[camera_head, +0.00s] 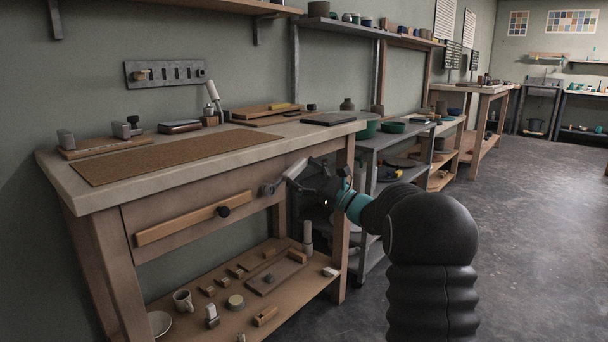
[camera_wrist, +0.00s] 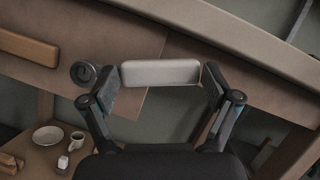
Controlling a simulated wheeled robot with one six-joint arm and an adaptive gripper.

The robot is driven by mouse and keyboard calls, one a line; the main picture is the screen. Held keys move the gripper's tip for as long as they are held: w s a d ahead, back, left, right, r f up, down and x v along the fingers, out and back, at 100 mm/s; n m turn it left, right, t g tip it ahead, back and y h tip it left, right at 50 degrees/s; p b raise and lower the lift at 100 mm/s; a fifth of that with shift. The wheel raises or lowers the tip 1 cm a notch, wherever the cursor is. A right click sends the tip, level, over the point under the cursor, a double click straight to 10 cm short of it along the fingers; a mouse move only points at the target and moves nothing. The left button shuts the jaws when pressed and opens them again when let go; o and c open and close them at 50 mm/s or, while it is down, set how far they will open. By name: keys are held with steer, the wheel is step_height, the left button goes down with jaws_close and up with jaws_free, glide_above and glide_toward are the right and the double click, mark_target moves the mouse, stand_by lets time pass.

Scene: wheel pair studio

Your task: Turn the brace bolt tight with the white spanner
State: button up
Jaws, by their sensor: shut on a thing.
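My gripper (camera_head: 306,182) is shut on the white spanner (camera_head: 297,168), in front of the bench's front board. In the wrist view the spanner's pale handle (camera_wrist: 160,73) lies across between the two fingers. A round grey end (camera_head: 268,189) shows at its left in the head view; a dark ringed disc (camera_wrist: 83,72) shows beyond the left finger in the wrist view. The wooden brace (camera_head: 180,224) lies slanted across the front board, also seen in the wrist view (camera_wrist: 28,48). A dark round bolt (camera_head: 223,211) sits near its right end, left of the spanner and apart from it.
The bench top (camera_head: 58,177) overhangs just above my gripper. A bench leg (camera_head: 342,240) stands close by. The lower shelf (camera_head: 300,294) holds a mug (camera_head: 183,300), a plate (camera_head: 160,323) and several small blocks. Open floor (camera_head: 530,230) lies to the right.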

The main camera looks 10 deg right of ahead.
steer(key=shift+w+a, duration=0.2)
steer(key=shift+w, duration=0.05)
stand_by(0.6)
steer(key=shift+w+d+f+m+t+h+p, duration=0.15)
steer(key=shift+f+m+t+h+p, duration=0.35)
steer(key=shift+m, duration=0.75)
steer(key=shift+w+d+f+m+t+h+p, duration=0.1)
steer(key=shift+f+m+t+h, duration=0.2)
steer(key=shift+f+m+t, duration=0.55)
steer(key=shift+m+g, duration=0.25)
steer(key=shift+m, duration=0.25)
steer(key=shift+s+a+f+m+t+h+p, duration=0.1)
steer(key=shift+f+m+t+h+p, duration=0.25)
steer(key=shift+m, duration=0.5)
steer(key=shift+w+f+m+t+h+p, duration=0.1)
steer(key=shift+f+m+h, duration=0.45)
steer(key=shift+m, duration=0.25)
steer(key=shift+s+a+f+m+t+h+p, duration=0.15)
steer(key=shift+f+m+t+h, duration=0.25)
steer(key=shift+m, duration=0.45)
steer(key=shift+d+f, duration=0.1)
steer(key=shift+s+d, duration=0.45)
steer(key=shift+s, duration=0.1)
steer(key=shift+s+d+b, duration=0.3)
steer(key=shift+s+d, duration=0.35)
steer(key=shift+s, duration=0.25)
steer(key=shift+s+d+b, duration=0.3)
steer(key=shift+s+d, duration=0.35)
steer(key=shift+s, duration=0.25)
